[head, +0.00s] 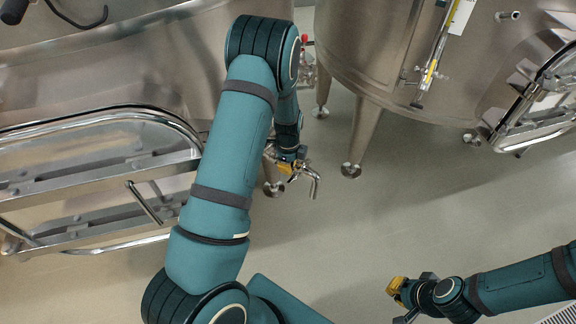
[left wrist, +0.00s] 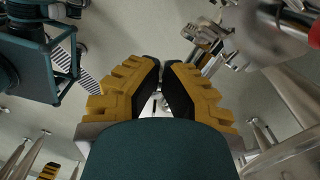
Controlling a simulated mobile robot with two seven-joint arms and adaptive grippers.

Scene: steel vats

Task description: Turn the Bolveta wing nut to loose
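My left gripper (head: 291,168) is low between the two vats in the head view, beside a bent steel fitting (head: 312,180). In the left wrist view its yellow fingers with black pads (left wrist: 161,72) stand close together, with a narrow gap at the tips. A small bright metal piece (left wrist: 157,104) shows between the pads; I cannot tell whether they grip it. No wing nut can be made out clearly; the left hand hides part of that spot. My right gripper (head: 398,290) is at the lower right, apart from the vats; its fingers are too small to read.
A large steel vat (head: 375,50) on legs stands at the upper right, with a level gauge (head: 433,60). The floor (head: 350,225) between is clear.

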